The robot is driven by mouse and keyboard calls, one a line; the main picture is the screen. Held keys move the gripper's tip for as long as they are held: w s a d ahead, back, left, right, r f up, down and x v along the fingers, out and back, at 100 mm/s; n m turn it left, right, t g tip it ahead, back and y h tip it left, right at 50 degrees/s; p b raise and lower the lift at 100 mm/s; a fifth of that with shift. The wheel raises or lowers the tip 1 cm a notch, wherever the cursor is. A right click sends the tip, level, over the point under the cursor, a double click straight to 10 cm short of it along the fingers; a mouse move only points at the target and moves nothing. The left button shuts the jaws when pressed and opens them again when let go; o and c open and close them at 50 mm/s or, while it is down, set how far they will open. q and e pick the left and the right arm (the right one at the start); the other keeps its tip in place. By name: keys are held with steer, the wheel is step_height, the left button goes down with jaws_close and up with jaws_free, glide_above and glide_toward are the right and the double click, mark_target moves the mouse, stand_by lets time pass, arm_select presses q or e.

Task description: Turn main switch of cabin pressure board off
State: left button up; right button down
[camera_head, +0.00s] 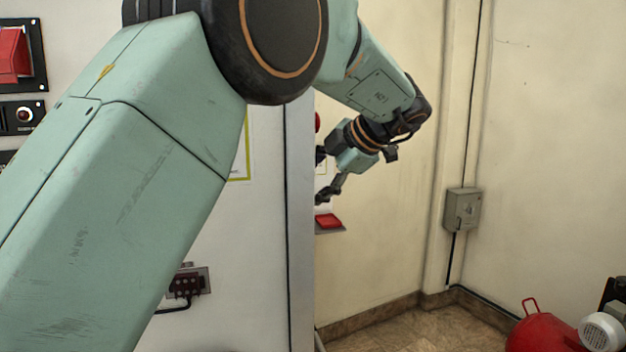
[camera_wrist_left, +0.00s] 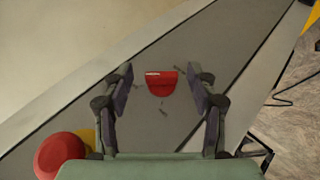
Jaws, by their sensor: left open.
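A red switch (camera_wrist_left: 162,86) with a pale mark on its upper edge sits on a grey panel (camera_wrist_left: 225,45) in the left wrist view, with small dark marks around it. A red switch also shows on a grey plate in the head view (camera_head: 327,221), just past the cabinet's edge. My left gripper (camera_head: 321,178) is in front of and above it. In the left wrist view my left gripper (camera_wrist_left: 161,72) is open, one finger on each side of the red switch, with gaps on both sides. No label naming the board is readable. My right gripper is not in view.
A round red knob (camera_wrist_left: 60,155) on a yellow base is at the lower left of the wrist view. A white cabinet (camera_head: 265,230) stands beside my arm. A grey wall box (camera_head: 462,209) and a red tank (camera_head: 540,328) are at the right. The floor corner is clear.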

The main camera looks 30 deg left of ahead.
arm_select(q)
steer(key=shift+s+d, duration=0.2)
steer(key=shift+s, duration=0.15)
steer(key=shift+d+r, duration=0.1)
steer(key=shift+c, duration=0.5)
steer(key=shift+w+a+f, duration=0.25)
steer(key=shift+w+a, duration=0.05)
steer(key=shift+a, duration=0.15)
steer(key=c, duration=0.4)
steer(key=shift+r, duration=0.1)
steer(key=c, duration=0.6)
